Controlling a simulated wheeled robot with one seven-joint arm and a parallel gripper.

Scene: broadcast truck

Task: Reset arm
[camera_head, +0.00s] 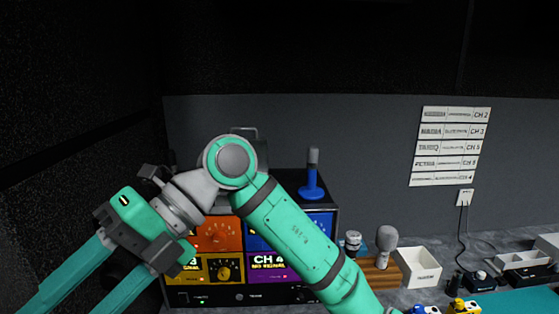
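My arm reaches up from the bottom of the head view and bends at a high elbow, then down to the left. My gripper (72,296) is at the lower left, pointing down and left. Its two teal fingers stand apart, with no object visible between them. The finger ends run to the bottom edge of the picture, so the tips are partly cut off.
Behind my arm stands a rack of coloured channel panels (217,234), partly hidden, with a blue-based microphone (313,178) on top. To the right are a grey microphone (386,244), a white box (418,267) and small devices. A dark wall (75,130) is at left.

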